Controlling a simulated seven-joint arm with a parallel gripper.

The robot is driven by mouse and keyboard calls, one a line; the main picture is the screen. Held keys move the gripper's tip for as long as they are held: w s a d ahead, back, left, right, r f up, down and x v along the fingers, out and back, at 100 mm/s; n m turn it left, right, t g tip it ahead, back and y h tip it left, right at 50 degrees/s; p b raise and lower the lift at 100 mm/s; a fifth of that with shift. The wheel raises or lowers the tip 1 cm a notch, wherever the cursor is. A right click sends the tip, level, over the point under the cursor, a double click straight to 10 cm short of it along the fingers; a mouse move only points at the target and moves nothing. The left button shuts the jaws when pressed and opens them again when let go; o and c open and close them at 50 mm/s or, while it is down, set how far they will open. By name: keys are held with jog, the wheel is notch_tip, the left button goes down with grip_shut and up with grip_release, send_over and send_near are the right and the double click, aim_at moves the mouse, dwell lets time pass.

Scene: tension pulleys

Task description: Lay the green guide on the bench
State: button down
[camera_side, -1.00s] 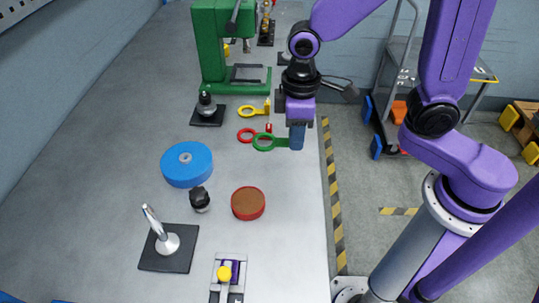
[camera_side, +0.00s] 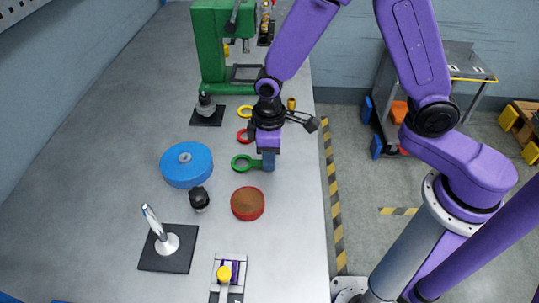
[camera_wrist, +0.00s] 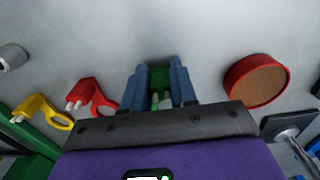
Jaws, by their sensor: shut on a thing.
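The green guide (camera_side: 242,162) is a ring with a short arm. My gripper (camera_side: 268,162) is shut on its arm end, and the ring sticks out to the left in the side view. It looks roughly level; I cannot tell whether it touches the grey bench (camera_side: 115,150) or hangs just above it. In the wrist view, green (camera_wrist: 178,77) shows between the blue fingers of my gripper (camera_wrist: 160,85); the ring is mostly hidden there.
A red guide (camera_wrist: 92,97) and a yellow guide (camera_wrist: 42,112) lie behind the gripper in the side view. A red-rimmed brown disc (camera_side: 247,204), a blue pulley (camera_side: 187,164) and a black knob (camera_side: 199,199) are nearer. Bare bench lies between these and the gripper.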

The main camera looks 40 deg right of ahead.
jog(key=shift+f, duration=0.25)
jog(key=c, duration=0.9)
grip_release()
notch_tip(320, 180, up, 12)
jog(key=shift+r, duration=0.2)
jog(key=s+d+n, duration=0.1)
jog(key=s+d, duration=0.5)
jog(key=s, duration=0.4)
jog(key=s+d+r+n, duration=0.1)
jog(key=s+d+n, duration=0.1)
jog(key=s+d, duration=0.5)
jog(key=s, duration=0.3)
jog(key=shift+s+d+r+n, duration=0.15)
jog(key=shift+s+r+n, duration=0.1)
jog(key=shift+s+n, duration=0.1)
